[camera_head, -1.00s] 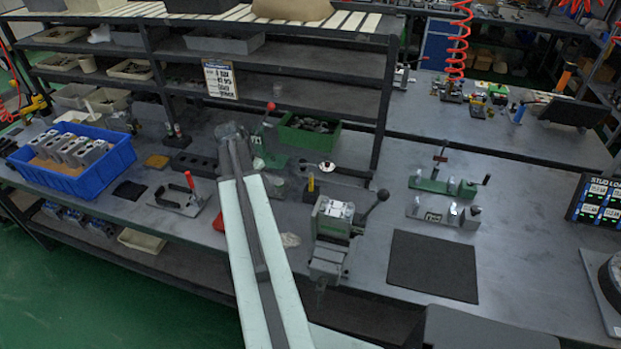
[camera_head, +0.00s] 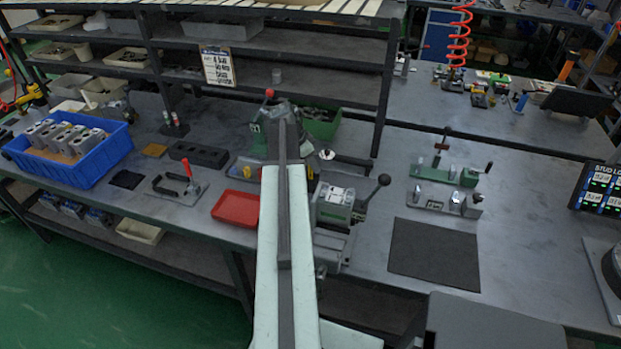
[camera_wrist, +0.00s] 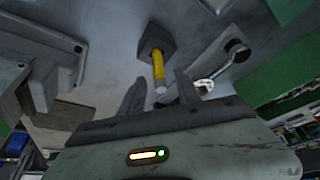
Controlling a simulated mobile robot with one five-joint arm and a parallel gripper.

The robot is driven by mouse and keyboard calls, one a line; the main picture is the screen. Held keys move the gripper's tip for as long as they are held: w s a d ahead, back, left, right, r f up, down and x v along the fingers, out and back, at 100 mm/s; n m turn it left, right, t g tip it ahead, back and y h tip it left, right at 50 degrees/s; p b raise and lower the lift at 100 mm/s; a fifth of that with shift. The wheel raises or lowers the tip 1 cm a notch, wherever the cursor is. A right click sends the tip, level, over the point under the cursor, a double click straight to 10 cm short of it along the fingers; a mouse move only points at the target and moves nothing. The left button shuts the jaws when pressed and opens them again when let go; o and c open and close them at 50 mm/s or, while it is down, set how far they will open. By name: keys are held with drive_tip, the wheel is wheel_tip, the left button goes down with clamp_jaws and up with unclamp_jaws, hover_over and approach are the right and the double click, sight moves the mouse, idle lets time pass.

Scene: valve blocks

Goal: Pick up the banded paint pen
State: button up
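The paint pen (camera_wrist: 158,66), a yellow stick with a pale grey end, stands in a dark square holder (camera_wrist: 156,42) in the wrist view. My gripper (camera_wrist: 157,82) is open, one finger on each side of the pen's pale end in the picture. Nothing is held. I cannot tell how far the fingertips are from the pen. In the head view my arm hides the fingers.
A vise (camera_head: 335,205) with a lever stands right of my arm. A red tray (camera_head: 237,208) is on the left, a green bin (camera_head: 322,122) behind. A black mat (camera_head: 434,253) lies at right.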

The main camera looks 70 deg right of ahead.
drive_tip(key=b+x, duration=0.2)
drive_tip(key=x, duration=0.1)
drive_tip(key=shift+w+f, duration=0.1)
drive_tip(key=shift+f, duration=0.15)
drive_tip(key=shift+r, duration=0.2)
clamp_jaws()
wheel_tip(320, 180, up, 11)
drive_tip(key=p, duration=1.1)
drive_tip(key=shift+f, duration=0.2)
